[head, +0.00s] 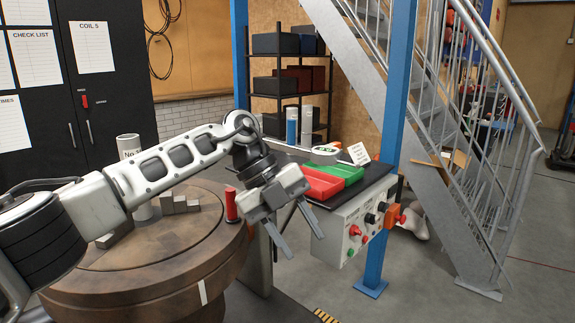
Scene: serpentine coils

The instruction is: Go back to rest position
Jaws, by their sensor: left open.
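My left arm comes in from the left and reaches across the round brown turntable (150,262). My left gripper (300,248) hangs in the air between the turntable and the control box. Its two fingers are spread apart, with nothing between them. A red cylinder (231,204) stands on the turntable's right edge, just left of the gripper. Grey stepped blocks (180,205) and a white cylinder (128,146) stand behind my arm, partly hidden by it. My right gripper is out of view.
A dark bench holds a red tray (322,183) and a green tray (340,171). A control box (350,228) with knobs and buttons faces forward below them. A blue post (396,110) and a metal staircase (440,150) stand at the right. The floor at far right is mostly clear.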

